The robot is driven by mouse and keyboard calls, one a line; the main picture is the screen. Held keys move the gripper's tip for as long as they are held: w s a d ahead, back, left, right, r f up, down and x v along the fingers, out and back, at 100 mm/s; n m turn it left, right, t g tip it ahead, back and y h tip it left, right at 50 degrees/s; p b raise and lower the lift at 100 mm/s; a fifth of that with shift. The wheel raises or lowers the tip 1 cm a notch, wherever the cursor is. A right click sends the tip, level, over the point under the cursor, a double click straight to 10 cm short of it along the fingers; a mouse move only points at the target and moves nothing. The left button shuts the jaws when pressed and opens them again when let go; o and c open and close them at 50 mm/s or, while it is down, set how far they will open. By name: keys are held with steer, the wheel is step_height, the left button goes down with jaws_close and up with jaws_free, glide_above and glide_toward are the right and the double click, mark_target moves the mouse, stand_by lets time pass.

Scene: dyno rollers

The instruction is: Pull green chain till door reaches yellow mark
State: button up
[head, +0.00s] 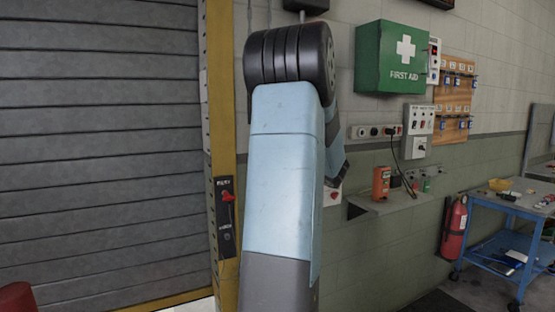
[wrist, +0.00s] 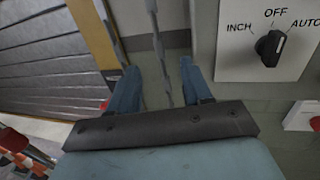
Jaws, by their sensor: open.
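The grey slatted roller door (head: 100,140) fills the left of the head view and also shows in the wrist view (wrist: 50,50). Its yellow frame post (head: 222,120) stands at its right edge. In the wrist view my gripper (wrist: 158,70) is open, with two blue fingers apart. A greyish chain strand (wrist: 157,42) runs down between or just behind the fingers; I cannot tell which. A second strand (wrist: 112,35) hangs to the left. No strand looks clearly green, and I cannot pick out a separate yellow mark.
A selector panel (wrist: 268,65) marked INCH, OFF, AUTO is close right of my gripper. A black plate with a red switch (head: 226,215) is on the post. A first aid box (head: 392,58), wall shelf (head: 385,206), fire extinguisher (head: 454,228) and blue cart (head: 500,207) stand to the right.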

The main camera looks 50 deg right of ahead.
steer(key=shift+s+a, duration=0.15)
steer(key=shift+s, duration=1.1)
steer(key=shift+s+a, duration=0.15)
steer(key=shift+s, duration=1.05)
steer(key=w+a+n+g+y, duration=0.1)
steer(key=a+n+g+y, duration=0.3)
steer(key=a, duration=0.7)
steer(key=w+a+f+n+g+y, duration=0.1)
steer(key=a+n+y, duration=0.1)
steer(key=a+n, duration=0.75)
steer(key=w+a+n+g+y, duration=0.1)
steer(key=a+n+g+y, duration=0.2)
steer(key=a, duration=1)
steer(key=s+a+f+n+g+h, duration=0.2)
steer(key=s+a+n+h, duration=0.1)
steer(key=s+a+n, duration=0.5)
steer(key=s+a+f+n+g+h, duration=0.2)
steer(key=s+a+n, duration=0.5)
steer(key=n, duration=0.6)
steer(key=shift+s+a+f+h, duration=0.4)
steer(key=shift+s+f+h, duration=0.3)
steer(key=shift+s, duration=0.25)
steer(key=shift+c, duration=0.2)
